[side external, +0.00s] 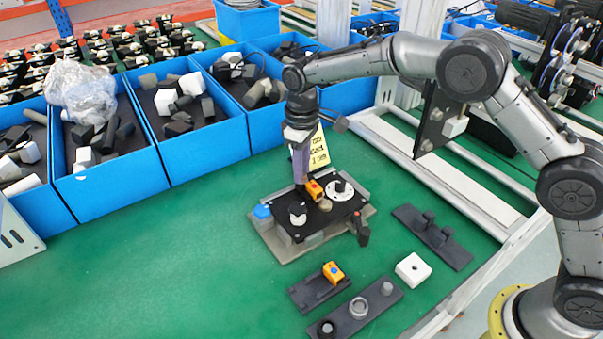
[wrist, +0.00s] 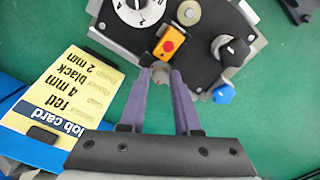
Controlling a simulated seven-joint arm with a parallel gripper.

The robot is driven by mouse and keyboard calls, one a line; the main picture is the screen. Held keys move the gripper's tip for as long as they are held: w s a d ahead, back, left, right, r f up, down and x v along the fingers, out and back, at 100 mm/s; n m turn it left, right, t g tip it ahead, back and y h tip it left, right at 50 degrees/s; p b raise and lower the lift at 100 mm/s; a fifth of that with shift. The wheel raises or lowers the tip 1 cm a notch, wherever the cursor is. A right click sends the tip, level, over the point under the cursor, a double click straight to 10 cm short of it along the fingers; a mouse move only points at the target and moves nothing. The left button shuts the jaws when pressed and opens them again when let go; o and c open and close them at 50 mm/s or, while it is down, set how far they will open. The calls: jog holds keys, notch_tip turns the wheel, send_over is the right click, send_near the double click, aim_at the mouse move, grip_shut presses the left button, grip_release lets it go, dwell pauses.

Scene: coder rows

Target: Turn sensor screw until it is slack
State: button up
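The sensor, an orange-yellow block with a red top, is mounted on the black device plate (side external: 312,222); it shows in the side view (side external: 314,189) and the wrist view (wrist: 169,43). A small greyish-pink round part, seemingly the sensor screw (wrist: 160,72), shows just below the sensor in the wrist view. My gripper (wrist: 160,73) points down at the device, its two purple fingers on either side of that part. The gap is narrow, and I cannot tell whether the fingertips touch it. In the side view my gripper (side external: 302,184) is behind the sensor, its fingertips partly hidden.
The plate also carries a white dial (side external: 340,190), a black knob (wrist: 235,50), a brass disc (wrist: 189,12) and a blue cap (wrist: 223,94). A yellow job card (wrist: 62,92) stands close. Blue bins (side external: 120,178) line the back; loose fixtures (side external: 357,312) lie in front.

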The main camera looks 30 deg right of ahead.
grip_shut()
jog(key=shift+n, duration=1.2)
jog(key=shift+o, duration=0.2)
grip_release()
jog(key=shift+n, duration=0.4)
jog(key=o, duration=0.3)
jog(key=shift+r, duration=2.55)
